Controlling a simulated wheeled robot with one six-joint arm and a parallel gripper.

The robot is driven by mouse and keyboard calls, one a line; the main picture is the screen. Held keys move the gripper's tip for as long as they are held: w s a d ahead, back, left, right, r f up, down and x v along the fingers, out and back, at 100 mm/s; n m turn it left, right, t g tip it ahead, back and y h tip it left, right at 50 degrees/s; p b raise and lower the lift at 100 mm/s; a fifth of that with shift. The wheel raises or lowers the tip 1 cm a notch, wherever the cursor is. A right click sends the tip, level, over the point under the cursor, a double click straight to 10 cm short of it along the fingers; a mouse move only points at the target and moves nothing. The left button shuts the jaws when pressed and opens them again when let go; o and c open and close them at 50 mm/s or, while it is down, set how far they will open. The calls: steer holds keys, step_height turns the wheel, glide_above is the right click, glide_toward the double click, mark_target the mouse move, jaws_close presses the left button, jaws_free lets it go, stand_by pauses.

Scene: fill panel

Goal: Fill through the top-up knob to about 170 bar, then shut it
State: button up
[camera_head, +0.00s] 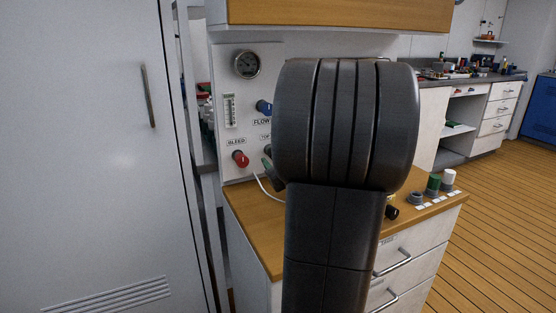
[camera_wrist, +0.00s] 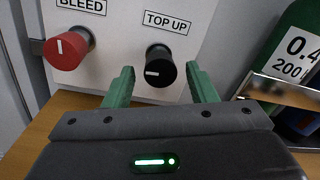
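The black top-up knob (camera_wrist: 160,66) sits on the white panel under its TOP UP label (camera_wrist: 167,22) in the wrist view. Its white mark lies about level, at the left of its face. My gripper (camera_wrist: 160,70) is open, with one green finger on each side of the knob and gaps visible. I cannot tell how far the fingertips reach along it. In the head view my arm hides most of this area; one green finger (camera_head: 267,169) shows. The round gauge (camera_head: 246,64) is at the panel's top; its reading is too small to tell.
The red bleed knob (camera_wrist: 68,50) is close left of my gripper. A blue knob (camera_head: 264,107) and a flow scale (camera_head: 230,110) are above. A green cylinder (camera_wrist: 292,50) behind a metal bar (camera_wrist: 290,93) stands close right. A white hose (camera_head: 268,190) runs over the wooden counter (camera_head: 250,225).

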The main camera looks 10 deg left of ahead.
steer(key=p+v, duration=0.1)
steer(key=v, duration=1.2)
steer(key=shift+s+d+p, duration=0.2)
steer(key=shift+s+p, duration=0.15)
